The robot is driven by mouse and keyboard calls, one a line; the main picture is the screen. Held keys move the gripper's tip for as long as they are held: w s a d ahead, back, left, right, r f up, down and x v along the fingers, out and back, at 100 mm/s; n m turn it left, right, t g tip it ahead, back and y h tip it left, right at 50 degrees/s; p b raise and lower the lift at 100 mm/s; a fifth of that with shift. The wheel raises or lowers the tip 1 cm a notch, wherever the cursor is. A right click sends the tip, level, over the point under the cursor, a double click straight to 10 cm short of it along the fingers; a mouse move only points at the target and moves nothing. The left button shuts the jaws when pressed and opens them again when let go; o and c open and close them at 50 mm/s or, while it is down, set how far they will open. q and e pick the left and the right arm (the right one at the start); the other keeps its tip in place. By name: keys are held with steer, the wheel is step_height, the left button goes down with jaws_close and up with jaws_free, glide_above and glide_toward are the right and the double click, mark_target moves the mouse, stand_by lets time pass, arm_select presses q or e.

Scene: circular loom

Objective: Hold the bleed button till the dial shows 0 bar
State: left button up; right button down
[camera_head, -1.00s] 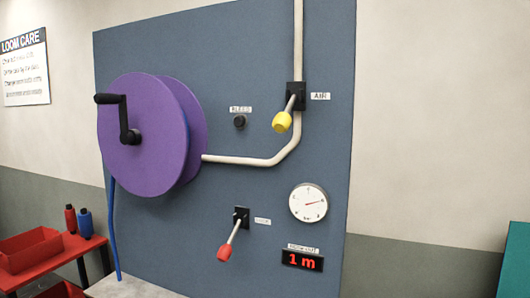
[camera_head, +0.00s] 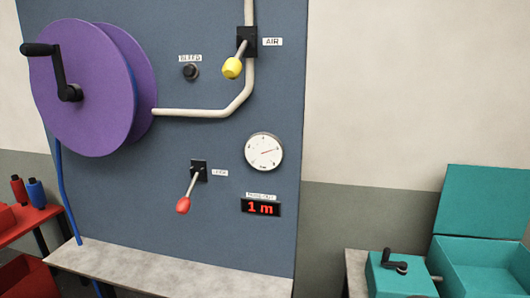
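The bleed button (camera_head: 190,72) is a small dark round knob on the blue-grey panel (camera_head: 215,240), under a label reading BLEED (camera_head: 190,58). It stands out from the panel with nothing touching it. The dial (camera_head: 264,152) is a round white gauge lower right of the button. Its red needle points right and slightly up, off to one side of the scale; its numbers are too small to read. Neither of my grippers shows in this view.
A yellow-tipped AIR lever (camera_head: 232,68) sits on the pale pipe (camera_head: 205,113) right of the button. A purple reel (camera_head: 90,95) with a black crank juts out at left. A red-tipped lever (camera_head: 183,205) and display reading 1 m (camera_head: 261,208) sit below. A pale ledge (camera_head: 170,270) runs underneath.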

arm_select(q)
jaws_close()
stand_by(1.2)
